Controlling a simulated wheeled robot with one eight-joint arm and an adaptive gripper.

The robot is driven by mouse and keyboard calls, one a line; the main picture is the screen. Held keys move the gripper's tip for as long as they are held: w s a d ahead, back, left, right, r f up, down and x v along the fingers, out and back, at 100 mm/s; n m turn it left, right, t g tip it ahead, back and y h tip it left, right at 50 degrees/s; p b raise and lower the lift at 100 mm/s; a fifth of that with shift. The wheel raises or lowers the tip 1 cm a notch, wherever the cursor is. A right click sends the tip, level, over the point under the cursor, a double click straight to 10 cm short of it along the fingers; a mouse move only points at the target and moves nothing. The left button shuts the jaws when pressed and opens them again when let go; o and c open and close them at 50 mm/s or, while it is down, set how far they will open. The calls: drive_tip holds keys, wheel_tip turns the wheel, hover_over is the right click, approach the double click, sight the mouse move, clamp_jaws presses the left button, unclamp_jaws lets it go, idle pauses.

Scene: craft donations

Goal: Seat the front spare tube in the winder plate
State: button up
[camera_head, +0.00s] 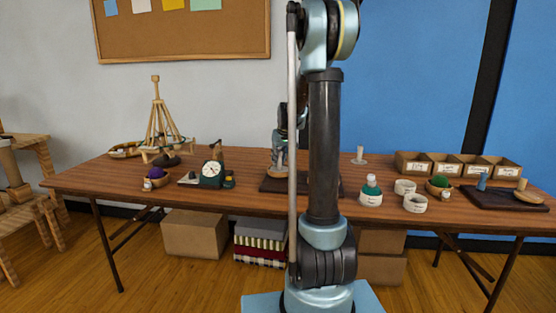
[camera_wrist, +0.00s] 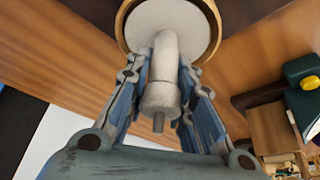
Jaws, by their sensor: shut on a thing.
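My gripper (camera_wrist: 158,105) is shut on a pale grey tube (camera_wrist: 165,62), with a finger on each side. A short pin shows at the tube's near end. Beyond it is a round white face inside a wooden rim (camera_wrist: 215,17); I cannot tell whether tube and rimmed disc touch. In the head view my gripper (camera_head: 280,142) is above a wooden disc (camera_head: 278,172) at a dark board (camera_head: 268,186), partly hidden by my arm. Another white tube (camera_head: 359,154) stands upright on a flange at the back of the table. A second dark board (camera_head: 490,201) at the right bears a blue piece and wooden disc.
Left on the table (camera_head: 105,181) are a wooden yarn swift (camera_head: 155,125), a bowl with purple yarn (camera_head: 158,182) and a green dial scale (camera_head: 212,172).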

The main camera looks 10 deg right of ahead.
drive_tip(key=o, duration=0.8)
drive_tip(key=shift+o, duration=0.2)
drive_tip(key=v, duration=1.1)
drive_tip(key=shift+s+r, duration=0.2)
drive_tip(key=shift+r, duration=0.15)
drive_tip(key=shift+d, duration=0.1)
drive_tip(key=shift+s, duration=0.1)
